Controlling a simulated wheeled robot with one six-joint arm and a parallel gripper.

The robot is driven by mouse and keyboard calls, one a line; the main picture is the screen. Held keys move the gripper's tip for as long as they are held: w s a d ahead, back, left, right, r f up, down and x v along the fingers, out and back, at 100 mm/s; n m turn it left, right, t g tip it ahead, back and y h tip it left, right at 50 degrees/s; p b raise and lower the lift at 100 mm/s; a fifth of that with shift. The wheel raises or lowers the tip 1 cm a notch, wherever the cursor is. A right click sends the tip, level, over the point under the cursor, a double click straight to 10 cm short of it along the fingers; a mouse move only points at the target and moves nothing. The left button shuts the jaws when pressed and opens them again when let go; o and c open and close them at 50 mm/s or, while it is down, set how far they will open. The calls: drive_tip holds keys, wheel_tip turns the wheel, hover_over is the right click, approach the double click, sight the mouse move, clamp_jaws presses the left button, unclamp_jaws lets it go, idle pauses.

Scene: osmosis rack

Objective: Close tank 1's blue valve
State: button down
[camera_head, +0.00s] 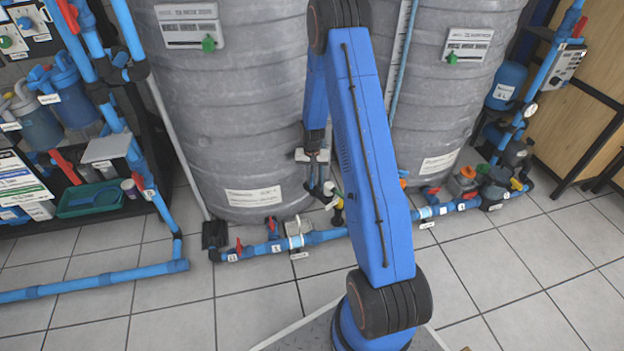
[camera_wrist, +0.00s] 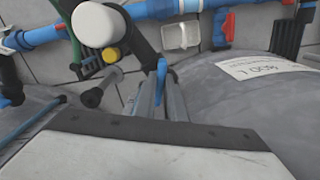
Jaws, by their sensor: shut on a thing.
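My gripper (camera_head: 318,185) is low between two large grey ribbed tanks, by the lower right side of the left tank (camera_head: 245,110). Its tips are partly hidden beside my blue arm in the head view. In the wrist view my gripper (camera_wrist: 160,98) is shut on a narrow blue valve handle (camera_wrist: 161,72), which stands up between the fingers. A dark pipe fitting lies just beyond it. The valve body is mostly hidden by the fingers. I cannot read a tank number.
A white rounded cap (camera_wrist: 98,24) and a yellow piece (camera_wrist: 111,54) are close to the left of the fingers in the wrist view. Blue floor piping with red-handled valves (camera_head: 273,224) runs before the tanks. The second tank (camera_head: 450,90) stands right. Open tiled floor (camera_head: 240,310) lies in front.

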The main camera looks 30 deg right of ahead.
sight(312, 179)
drive_tip(key=c, duration=1.8)
unclamp_jaws()
drive_tip(key=shift+r, duration=0.1)
wheel_tip(312, 179, up, 17)
drive_tip(key=shift+r, duration=0.1)
